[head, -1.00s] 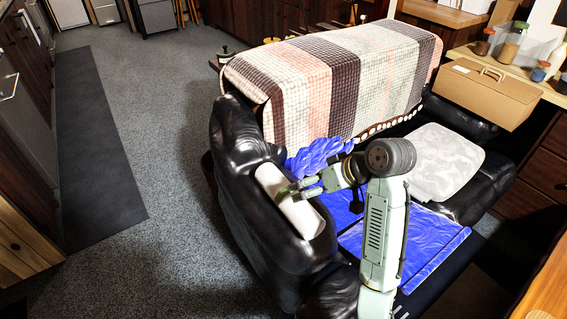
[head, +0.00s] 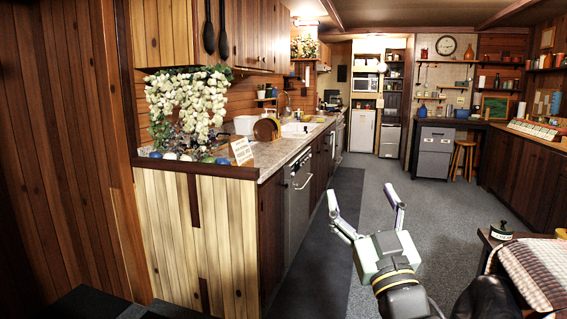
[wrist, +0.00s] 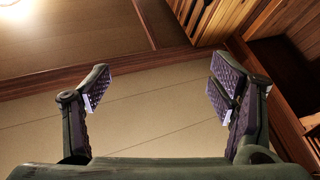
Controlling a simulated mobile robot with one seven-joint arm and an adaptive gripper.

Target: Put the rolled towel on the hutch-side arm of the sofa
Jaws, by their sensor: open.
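My gripper (head: 362,204) is raised over the grey floor in the head view, its two fingers spread and nothing between them. The wrist view also shows the gripper (wrist: 158,92) open and empty, facing the ceiling and upper wall. Only a corner of the black leather sofa (head: 487,300) shows at the lower right of the head view, to the right of my arm. A checked blanket (head: 535,268) lies beside it. The rolled towel is in neither current view.
A kitchen counter (head: 268,155) with a pale wood end panel runs along the left. A dark mat (head: 325,235) lies before it. A small table (head: 488,240) stands by the blanket. The grey carpet (head: 400,174) between is clear.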

